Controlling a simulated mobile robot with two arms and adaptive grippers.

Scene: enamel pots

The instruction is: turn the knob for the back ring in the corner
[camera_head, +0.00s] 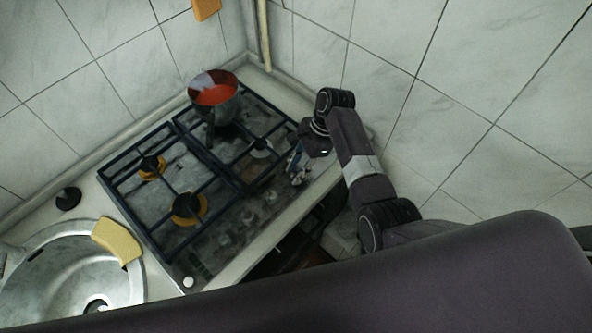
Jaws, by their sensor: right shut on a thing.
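The gas hob (205,262) has a row of knobs along its front edge; a middle one (247,218) shows clear of my gripper. My right gripper (298,172) comes down from the right and is shut at the far right end of this row, on a knob that its fingers mostly hide. I cannot tell how far that knob is turned. The back ring in the corner lies under a pot (222,108) with red contents, so the ring is hidden. My left gripper is not in view.
Black grates (176,127) cover the hob, with burners (189,208) showing below. A steel sink (45,285) with a yellow sponge (117,241) on its rim is at left. A tiled wall (470,120) stands close behind my right arm.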

